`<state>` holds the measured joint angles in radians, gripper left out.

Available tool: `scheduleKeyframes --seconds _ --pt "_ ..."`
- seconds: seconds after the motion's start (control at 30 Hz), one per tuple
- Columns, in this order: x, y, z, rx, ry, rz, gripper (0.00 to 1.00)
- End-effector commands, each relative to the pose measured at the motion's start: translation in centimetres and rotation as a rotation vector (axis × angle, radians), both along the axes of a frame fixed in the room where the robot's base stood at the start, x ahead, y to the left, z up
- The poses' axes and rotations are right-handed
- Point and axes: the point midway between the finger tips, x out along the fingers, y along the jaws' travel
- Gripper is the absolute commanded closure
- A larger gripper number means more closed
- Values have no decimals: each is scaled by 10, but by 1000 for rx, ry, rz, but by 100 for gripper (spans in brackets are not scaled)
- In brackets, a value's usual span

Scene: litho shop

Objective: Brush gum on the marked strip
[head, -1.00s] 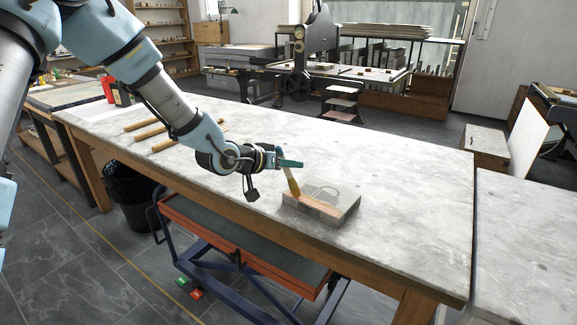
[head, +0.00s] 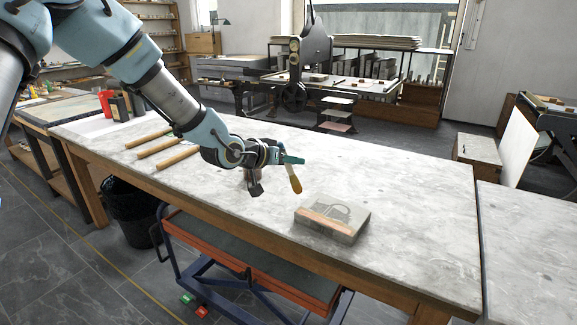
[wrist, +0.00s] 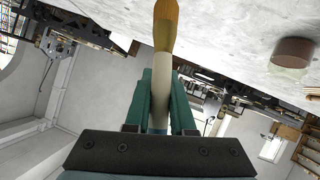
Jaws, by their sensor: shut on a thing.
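My gripper (head: 288,160) is shut on a brush (head: 294,180), tip down and slightly tilted. The wrist view shows its pale handle between my teal fingers and its orange-tan bristles (wrist: 166,25) beyond them. A grey litho stone (head: 355,226) lies flat on the bench, to the lower right of the brush. A pinkish-tan strip (head: 326,224) runs along its near edge, with a faint drawn loop behind it. The brush is apart from the stone. A brown round pot (wrist: 293,53) stands on the bench in the wrist view; my wrist mostly hides it in the head view.
The stone-topped bench (head: 420,225) has wide free room right of and behind the litho stone. Several wooden-handled rollers (head: 160,147) lie at its left, near a red can (head: 106,103) and dark bottle (head: 119,108). A press (head: 300,75) stands behind.

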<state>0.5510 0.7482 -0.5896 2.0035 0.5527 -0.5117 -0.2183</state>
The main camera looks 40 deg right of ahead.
Motion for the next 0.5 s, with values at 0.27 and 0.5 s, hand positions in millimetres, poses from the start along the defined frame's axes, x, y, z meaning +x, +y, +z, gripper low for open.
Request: scheduleKeyframes --seconds 0.27,0.5 --pt "-3 -9 23 0 0 2 100" --pt "-3 -9 23 0 0 2 100"
